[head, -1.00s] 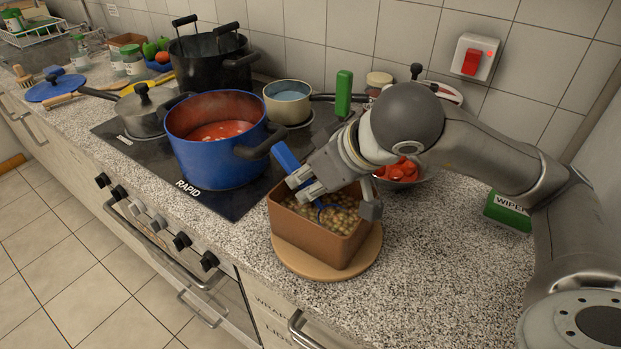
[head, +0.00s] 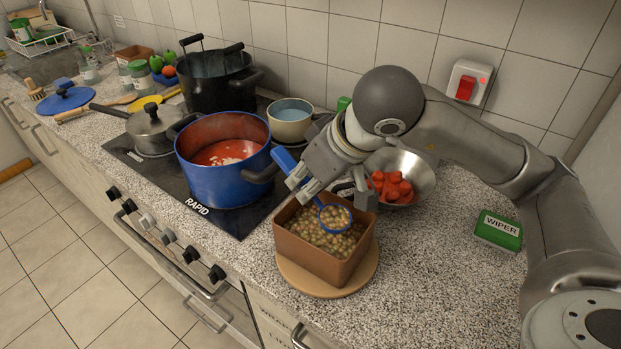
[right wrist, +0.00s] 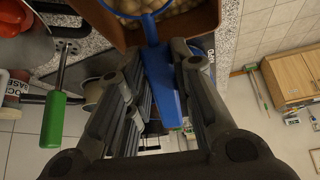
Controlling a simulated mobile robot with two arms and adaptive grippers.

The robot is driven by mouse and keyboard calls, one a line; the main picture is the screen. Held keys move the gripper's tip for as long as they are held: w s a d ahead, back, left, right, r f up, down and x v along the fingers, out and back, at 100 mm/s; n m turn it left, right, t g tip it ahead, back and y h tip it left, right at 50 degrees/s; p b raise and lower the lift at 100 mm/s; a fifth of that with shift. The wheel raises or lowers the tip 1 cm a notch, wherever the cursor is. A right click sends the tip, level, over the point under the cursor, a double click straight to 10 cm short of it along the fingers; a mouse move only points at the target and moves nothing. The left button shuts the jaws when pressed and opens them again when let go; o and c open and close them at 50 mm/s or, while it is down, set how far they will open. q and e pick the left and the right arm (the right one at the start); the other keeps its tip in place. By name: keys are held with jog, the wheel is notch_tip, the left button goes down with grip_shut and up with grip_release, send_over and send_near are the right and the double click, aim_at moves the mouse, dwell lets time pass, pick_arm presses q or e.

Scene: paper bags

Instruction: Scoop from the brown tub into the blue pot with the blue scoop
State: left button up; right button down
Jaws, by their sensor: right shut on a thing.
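The brown tub (head: 331,262) stands on a round wooden board (head: 298,282) on the counter and holds round tan pieces that look like chickpeas. The blue pot (head: 222,183) stands on the hob to the left of the tub, open, with red sauce and some pale bits inside. My right gripper (head: 318,196) is shut on the handle of the blue scoop (head: 285,161), over the tub. The scoop's round bowl is at the tub's contents, with chickpeas showing in it. The scoop handle (right wrist: 163,85) lies between the fingers in the right wrist view. My left gripper is not in view.
A steel bowl of red pieces (head: 419,172) sits behind the tub. A cream pot (head: 290,125), a black stockpot (head: 212,85) and a grey lidded pan (head: 153,130) crowd the hob. A green wiper box (head: 498,230) is at right. The counter front right is clear.

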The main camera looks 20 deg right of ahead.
jog(key=shift+g, duration=0.4)
jog(key=shift+w+a+r+p, duration=0.1)
jog(key=shift+w+r+p, duration=0.05)
jog(key=shift+r+p, duration=0.85)
jog(key=shift+w+r+p, duration=0.1)
jog(key=shift+r+p, duration=0.75)
jog(key=shift+r, duration=0.25)
dwell(0.5)
